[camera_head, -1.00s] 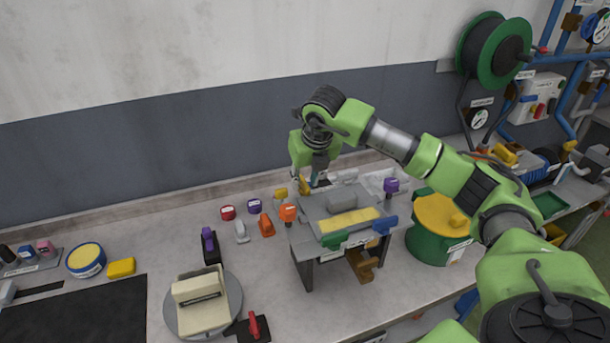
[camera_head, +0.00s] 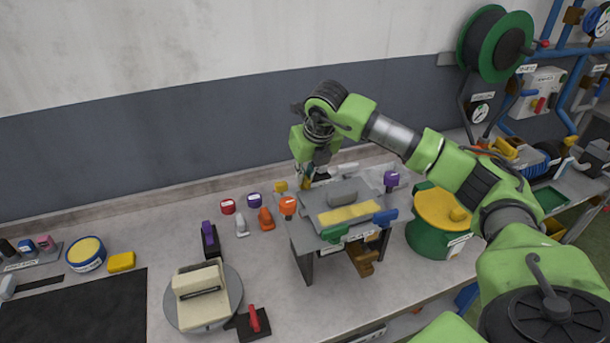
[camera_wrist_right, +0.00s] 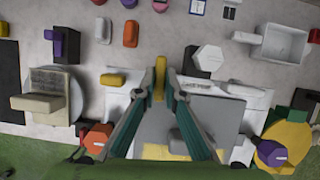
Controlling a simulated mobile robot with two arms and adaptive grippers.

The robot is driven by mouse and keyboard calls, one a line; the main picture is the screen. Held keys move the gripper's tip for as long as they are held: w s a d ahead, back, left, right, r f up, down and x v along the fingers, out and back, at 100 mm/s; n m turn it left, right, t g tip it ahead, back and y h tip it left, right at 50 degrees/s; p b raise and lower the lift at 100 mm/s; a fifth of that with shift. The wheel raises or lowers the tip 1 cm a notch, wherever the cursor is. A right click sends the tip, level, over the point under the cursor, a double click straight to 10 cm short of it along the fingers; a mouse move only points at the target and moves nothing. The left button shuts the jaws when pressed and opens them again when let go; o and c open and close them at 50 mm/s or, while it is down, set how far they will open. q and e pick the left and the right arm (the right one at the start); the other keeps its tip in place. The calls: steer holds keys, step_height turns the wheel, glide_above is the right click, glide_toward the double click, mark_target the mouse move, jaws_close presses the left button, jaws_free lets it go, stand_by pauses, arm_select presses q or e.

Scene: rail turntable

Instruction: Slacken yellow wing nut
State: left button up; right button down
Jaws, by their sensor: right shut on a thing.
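The yellow wing nut (camera_wrist_right: 160,78) is upright between the fingertips of my right gripper (camera_wrist_right: 160,76) in the right wrist view. The fingers are closed on it from both sides. In the head view, my right gripper (camera_head: 308,179) points down at the back left corner of a grey raised fixture (camera_head: 300,228). Only a small bit of yellow shows at its tips there, and the fingers hide most of the nut. The nut's base and thread are hidden. My left gripper is in neither view.
Orange (camera_head: 288,207), purple (camera_head: 391,180), green (camera_head: 333,233) and blue (camera_head: 385,217) handles surround the fixture. Another yellow piece (camera_head: 280,187) stands beside the gripper. A green and yellow drum (camera_head: 431,238) is to the right. A turntable (camera_head: 235,292) stands front left.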

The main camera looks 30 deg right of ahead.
steer(key=n+y+b, duration=0.1)
steer(key=n+b, duration=0.1)
steer(key=n, duration=0.1)
steer(key=shift+d+f, duration=0.1)
steer(key=shift+f, duration=0.05)
steer(key=n+y+b, duration=0.1)
steer(key=n, duration=0.2)
steer(key=shift+d+n+y, duration=0.1)
steer(key=shift+n+y, duration=0.2)
steer(key=n, duration=0.1)
steer(key=n+y, duration=0.1)
steer(key=n, duration=0.1)
steer(key=n+g, duration=0.1)
steer(key=shift+w+r+n+y, duration=0.15)
steer(key=shift+r+n+y, duration=0.1)
steer(key=shift+n+y, duration=0.05)
steer(key=n+g, duration=0.1)
steer(key=n, duration=0.1)
steer(key=n+y+p, duration=0.1)
steer(key=n, duration=0.2)
steer(key=shift+w+d+g, duration=0.1)
steer(key=shift+d+g, duration=0.05)
steer(key=shift+g, duration=0.25)
steer(key=c, duration=2.1)
jaws_free()
steer(key=shift+c, duration=0.2)
